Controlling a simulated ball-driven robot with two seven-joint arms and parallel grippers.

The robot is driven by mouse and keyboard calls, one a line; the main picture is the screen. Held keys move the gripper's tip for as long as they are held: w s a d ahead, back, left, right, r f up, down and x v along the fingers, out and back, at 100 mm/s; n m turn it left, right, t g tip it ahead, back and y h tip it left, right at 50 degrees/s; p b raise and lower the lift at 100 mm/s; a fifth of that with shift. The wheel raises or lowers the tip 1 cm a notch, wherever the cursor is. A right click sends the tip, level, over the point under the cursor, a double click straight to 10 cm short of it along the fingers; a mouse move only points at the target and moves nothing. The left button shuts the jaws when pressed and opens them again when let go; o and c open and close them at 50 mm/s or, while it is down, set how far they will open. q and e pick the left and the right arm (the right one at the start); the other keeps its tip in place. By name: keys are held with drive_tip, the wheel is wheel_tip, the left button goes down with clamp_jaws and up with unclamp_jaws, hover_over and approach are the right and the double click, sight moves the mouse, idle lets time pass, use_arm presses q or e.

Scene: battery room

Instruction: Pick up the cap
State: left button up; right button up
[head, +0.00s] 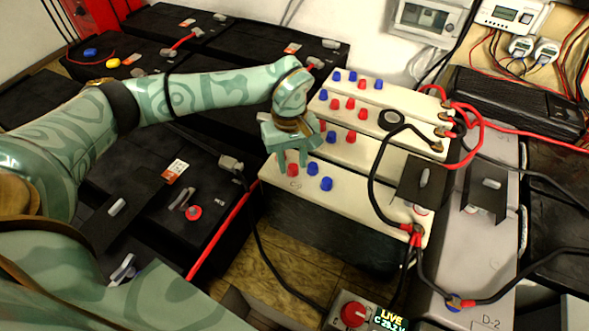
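Several red and blue caps sit in rows on the white-topped batteries (345,196). A red cap (293,170) is on the near battery top, just below my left gripper (294,163). Two blue caps (312,168) (326,184) are just right of it. My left gripper points down with its fingers apart, close above the red cap; I see nothing held, and cannot tell if the fingers touch the cap. A black round piece (391,120) lies on a farther white top. My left wrist hides part of the tops behind it. My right gripper is not in view.
Black cables (372,170) and red cables (482,118) loop over the right ends of the white batteries. Black batteries (150,190) stand at left. A red knob (353,314) is at the bottom. A grey battery (480,235) stands right.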

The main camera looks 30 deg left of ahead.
use_arm(q)
drive_tip(key=shift+f, duration=0.55)
drive_tip(key=shift+d, duration=0.1)
drive_tip(key=shift+r, duration=0.1)
drive_tip(key=shift+c, duration=0.3)
clamp_jaws()
